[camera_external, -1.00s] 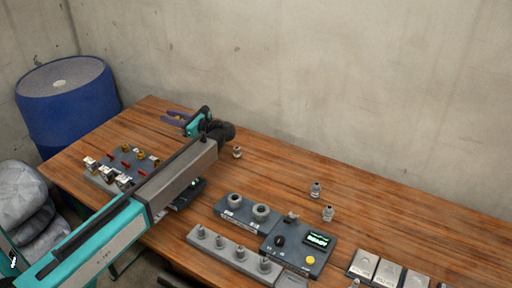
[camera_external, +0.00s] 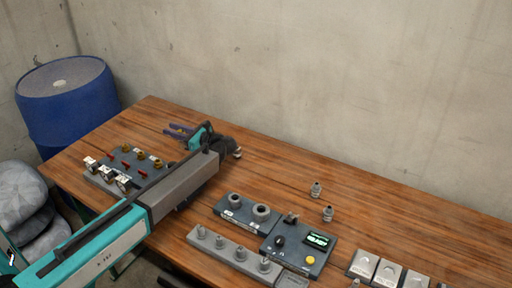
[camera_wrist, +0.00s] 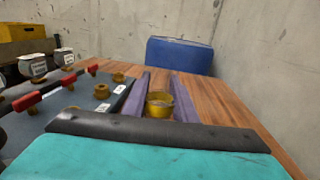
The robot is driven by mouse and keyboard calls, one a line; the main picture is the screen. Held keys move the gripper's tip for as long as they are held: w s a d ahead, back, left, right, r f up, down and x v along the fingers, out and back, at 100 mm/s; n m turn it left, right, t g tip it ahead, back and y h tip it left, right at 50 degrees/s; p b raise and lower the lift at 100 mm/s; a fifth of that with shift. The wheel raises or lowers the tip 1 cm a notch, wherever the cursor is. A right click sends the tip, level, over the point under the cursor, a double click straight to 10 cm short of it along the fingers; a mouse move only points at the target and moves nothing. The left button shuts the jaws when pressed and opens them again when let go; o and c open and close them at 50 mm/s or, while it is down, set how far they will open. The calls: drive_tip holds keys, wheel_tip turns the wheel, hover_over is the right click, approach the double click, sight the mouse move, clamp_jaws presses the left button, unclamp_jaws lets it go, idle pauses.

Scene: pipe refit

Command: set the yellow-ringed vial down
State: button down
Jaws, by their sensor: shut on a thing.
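My gripper (camera_wrist: 165,98) is shut on the yellow-ringed vial (camera_wrist: 158,105), which shows as a yellow ring with a hollow top between the two purple fingers in the wrist view. In the external view my gripper (camera_external: 178,131) is low over the far left part of the wooden table, just beyond the valve panel. The vial cannot be made out there. Whether its base touches the table is hidden in both views.
The valve panel (camera_external: 103,179) with red handles and brass fittings lies left of the fingers in the wrist view. A blue drum (camera_external: 66,100) stands beyond the table end. Small grey vials (camera_external: 316,190) stand further right. Bare wood (camera_wrist: 205,95) lies right of the fingers.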

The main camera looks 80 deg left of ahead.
drive_tip(key=shift+f, duration=0.1)
drive_tip(key=shift+f+p, duration=0.35)
drive_tip(key=shift+f, duration=1.4)
drive_tip(key=shift+f, duration=0.2)
drive_tip(key=c, duration=1.4)
unclamp_jaws()
drive_tip(key=shift+r, duration=0.1)
drive_tip(key=shift+c, duration=0.2)
drive_tip(key=shift+r, duration=0.15)
drive_tip(key=b+v, duration=0.1)
drive_tip(key=v, duration=0.6)
drive_tip(key=shift+w+d+b, duration=0.15)
drive_tip(key=shift+w+b, duration=0.1)
drive_tip(key=shift+b, duration=0.05)
